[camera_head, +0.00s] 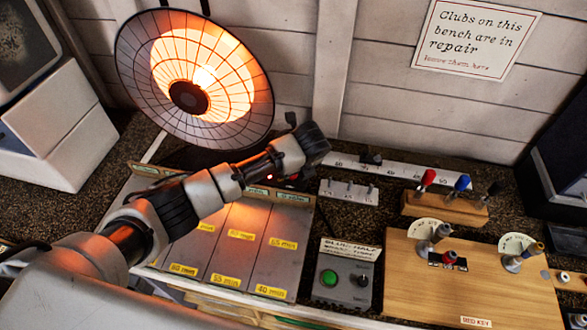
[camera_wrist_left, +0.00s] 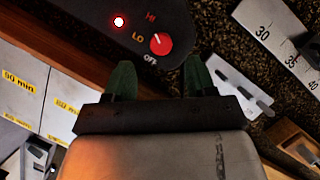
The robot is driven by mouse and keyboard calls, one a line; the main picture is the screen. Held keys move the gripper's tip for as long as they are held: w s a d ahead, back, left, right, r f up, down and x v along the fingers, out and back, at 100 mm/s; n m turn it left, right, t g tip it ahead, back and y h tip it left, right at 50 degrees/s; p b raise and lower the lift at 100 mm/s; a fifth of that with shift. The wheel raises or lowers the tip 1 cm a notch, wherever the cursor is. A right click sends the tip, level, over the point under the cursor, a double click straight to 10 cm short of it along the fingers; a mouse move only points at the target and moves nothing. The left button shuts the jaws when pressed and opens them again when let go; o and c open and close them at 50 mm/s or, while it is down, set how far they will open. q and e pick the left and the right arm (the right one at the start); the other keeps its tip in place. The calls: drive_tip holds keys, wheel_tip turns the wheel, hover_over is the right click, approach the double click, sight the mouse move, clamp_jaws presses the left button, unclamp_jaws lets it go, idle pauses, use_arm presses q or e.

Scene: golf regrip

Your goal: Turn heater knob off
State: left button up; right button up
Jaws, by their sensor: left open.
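The heater (camera_head: 238,95) glows orange behind a round wire guard in the head view. Its dark control box (camera_wrist_left: 100,30) shows in the left wrist view, with HI, LO and OFF labels and a lit red lamp (camera_wrist_left: 119,21). The red knob (camera_wrist_left: 161,44) on the box has a white pointer toward the upper left, roughly between LO and HI, not at OFF. My left gripper (camera_wrist_left: 158,72) is open and empty, its two green-tipped fingers apart just below the knob in that view. In the head view, my left arm hides most of the box. My right gripper is not in view.
Grey trays with yellow minute labels (camera_head: 240,235) lie beneath my left arm. A numbered white strip (camera_head: 400,168) and a small pegged rack (camera_head: 348,192) stand beyond the gripper. A switch box with a green button (camera_head: 329,278) and a wooden board (camera_head: 480,285) are to the right.

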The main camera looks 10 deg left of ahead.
use_arm(q)
drive_tip(key=x, duration=0.5)
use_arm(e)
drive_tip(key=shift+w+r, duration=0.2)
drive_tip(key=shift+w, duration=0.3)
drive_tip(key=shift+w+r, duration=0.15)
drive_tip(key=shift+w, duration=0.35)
use_arm(q)
drive_tip(key=shift+c, duration=0.5)
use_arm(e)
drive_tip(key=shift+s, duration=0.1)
use_arm(q)
drive_tip(key=c, duration=0.8)
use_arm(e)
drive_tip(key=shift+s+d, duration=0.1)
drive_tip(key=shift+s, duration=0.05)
